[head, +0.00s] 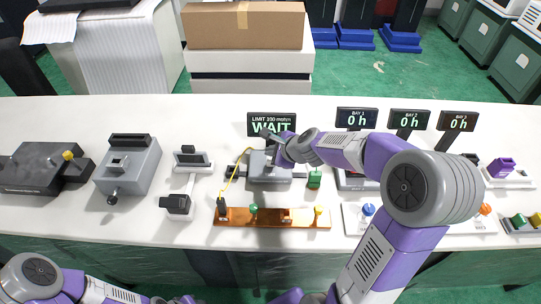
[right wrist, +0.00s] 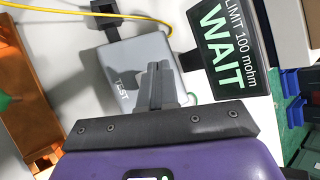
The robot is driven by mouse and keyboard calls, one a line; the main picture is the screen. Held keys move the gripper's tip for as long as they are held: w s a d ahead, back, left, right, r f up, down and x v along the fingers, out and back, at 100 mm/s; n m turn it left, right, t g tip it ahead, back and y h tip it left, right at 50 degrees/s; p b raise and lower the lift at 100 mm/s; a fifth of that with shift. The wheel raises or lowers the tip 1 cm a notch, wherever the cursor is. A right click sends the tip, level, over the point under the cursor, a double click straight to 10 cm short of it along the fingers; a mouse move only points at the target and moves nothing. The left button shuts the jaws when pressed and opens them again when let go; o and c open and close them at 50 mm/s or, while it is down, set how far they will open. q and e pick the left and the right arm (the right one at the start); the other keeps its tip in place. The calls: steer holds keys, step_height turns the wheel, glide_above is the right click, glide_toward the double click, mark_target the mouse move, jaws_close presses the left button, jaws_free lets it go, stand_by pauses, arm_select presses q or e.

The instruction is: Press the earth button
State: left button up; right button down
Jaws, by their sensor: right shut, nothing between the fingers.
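The earth tester is a grey box (head: 268,172) with a display (head: 271,124) behind it reading "LIMIT 100 mohm WAIT". In the right wrist view, the box (right wrist: 122,75) carries the word "TEST", and the display (right wrist: 222,50) stands beside it. My right gripper (right wrist: 160,68) is shut and empty, with its fingertips over the box near the lettering. I cannot tell whether they touch it. The button is not visible; the fingers may hide it. In the head view my right gripper (head: 279,160) is partly hidden by its wrist. My left arm is at the lower left, its fingers unclear.
A copper bar (head: 272,223) with colored terminals lies in front of the tester, and a yellow cable (head: 233,178) runs beside it. Grey devices (head: 128,165) stand to the left. Bay displays (head: 357,118) stand to the right. A cardboard box (head: 243,25) is behind the table.

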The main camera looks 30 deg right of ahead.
stand_by(0.3)
step_height(320, 180, up, 5)
steer(key=p, duration=0.5)
steer(key=shift+r, duration=0.1)
stand_by(0.6)
